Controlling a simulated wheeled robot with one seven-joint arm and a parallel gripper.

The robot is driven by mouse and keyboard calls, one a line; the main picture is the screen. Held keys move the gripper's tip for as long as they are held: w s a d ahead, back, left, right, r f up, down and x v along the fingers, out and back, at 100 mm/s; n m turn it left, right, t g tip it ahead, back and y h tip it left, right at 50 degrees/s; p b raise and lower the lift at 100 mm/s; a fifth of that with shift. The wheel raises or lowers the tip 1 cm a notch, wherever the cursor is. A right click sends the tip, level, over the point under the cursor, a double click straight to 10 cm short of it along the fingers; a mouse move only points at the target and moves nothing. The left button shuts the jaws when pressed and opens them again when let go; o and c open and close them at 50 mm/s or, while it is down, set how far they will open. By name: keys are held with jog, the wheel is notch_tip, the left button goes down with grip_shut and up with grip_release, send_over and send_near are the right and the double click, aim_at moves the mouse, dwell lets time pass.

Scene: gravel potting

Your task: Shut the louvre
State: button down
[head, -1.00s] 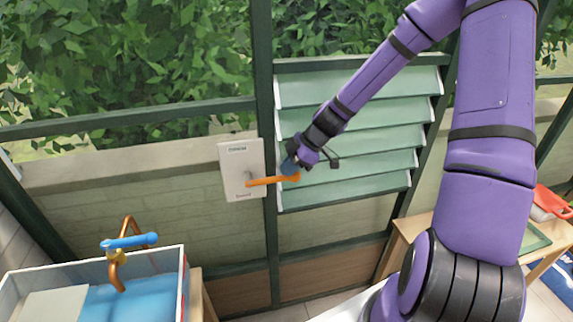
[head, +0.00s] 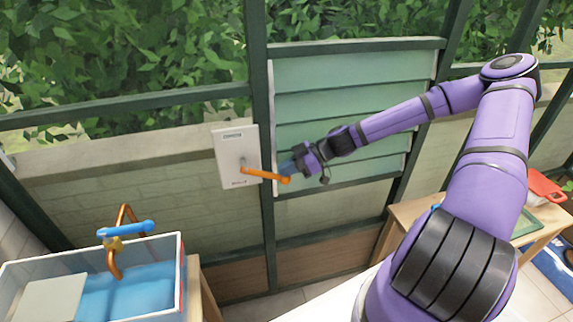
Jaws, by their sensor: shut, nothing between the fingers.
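The louvre (head: 340,105) is a framed set of pale green slats behind my arm. Its slats lie flat and flush, with only thin lines between them. My forearm hides part of the lower slats. An orange lever (head: 264,175) sticks out from a white plate (head: 235,150) on the left of the louvre and points right, tilted slightly down. My gripper (head: 289,169) is shut with nothing between its fingers. Its tip is at the lever's right end; I cannot tell whether it touches.
A white-walled basin (head: 182,280) with blue water and a tap with a blue handle (head: 125,229) stands at the lower left. A wooden bench (head: 400,212) with a red scoop (head: 545,186) is at the right. Green frame posts flank the louvre.

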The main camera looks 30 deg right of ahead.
jog(key=shift+a+f+y, duration=0.1)
jog(key=shift+f+y, duration=0.2)
jog(key=shift+f, duration=0.65)
jog(key=shift+a+f, duration=0.1)
jog(key=shift+f, duration=0.1)
